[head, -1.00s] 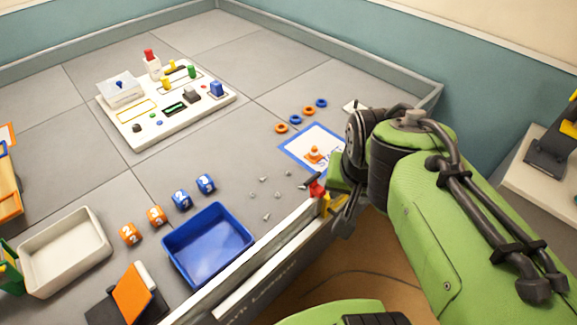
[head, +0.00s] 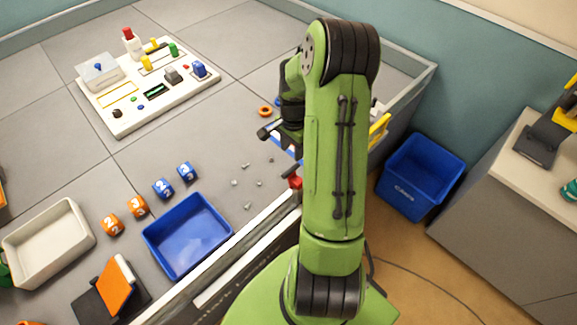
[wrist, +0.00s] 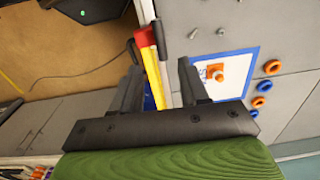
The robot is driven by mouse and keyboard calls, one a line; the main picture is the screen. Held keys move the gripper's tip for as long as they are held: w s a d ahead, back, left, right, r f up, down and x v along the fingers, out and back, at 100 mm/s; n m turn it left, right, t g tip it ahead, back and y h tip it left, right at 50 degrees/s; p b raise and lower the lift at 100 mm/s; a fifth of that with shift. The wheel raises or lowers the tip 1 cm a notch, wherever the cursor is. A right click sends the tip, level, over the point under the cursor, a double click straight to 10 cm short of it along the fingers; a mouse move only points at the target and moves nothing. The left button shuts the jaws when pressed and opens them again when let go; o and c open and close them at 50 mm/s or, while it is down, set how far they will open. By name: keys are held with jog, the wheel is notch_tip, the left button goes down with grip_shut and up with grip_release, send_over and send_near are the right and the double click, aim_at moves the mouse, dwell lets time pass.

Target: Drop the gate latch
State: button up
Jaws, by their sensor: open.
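The gate latch shows in the wrist view as a yellow bar (wrist: 152,70) with a red end piece (wrist: 144,38), beside the arena wall. The yellow bar lies in line with the gap between my fingers; I cannot tell whether either finger touches it. My gripper (wrist: 158,68) is open with nothing clasped. In the head view the red piece (head: 295,182) shows at the wall top, left of my arm, which hides much of the latch. My gripper (head: 278,150) is partly hidden there too. A yellow piece (head: 379,130) shows right of my arm; its link to the latch is unclear.
A blue tray (head: 188,235), number cubes (head: 163,188) and small metal bits (head: 246,166) lie inside the wall. A white control board (head: 150,85) stands farther back. Outside are a blue bin (head: 420,175) and a grey cabinet (head: 510,205). Rings (wrist: 264,86) lie near a blue-edged card (wrist: 240,70).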

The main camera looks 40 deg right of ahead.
aim_at(292, 168)
jog(key=f+b, duration=0.1)
jog(key=f, duration=0.9)
jog(key=shift+w+f, duration=0.1)
jog(key=shift+w, duration=0.1)
grip_shut()
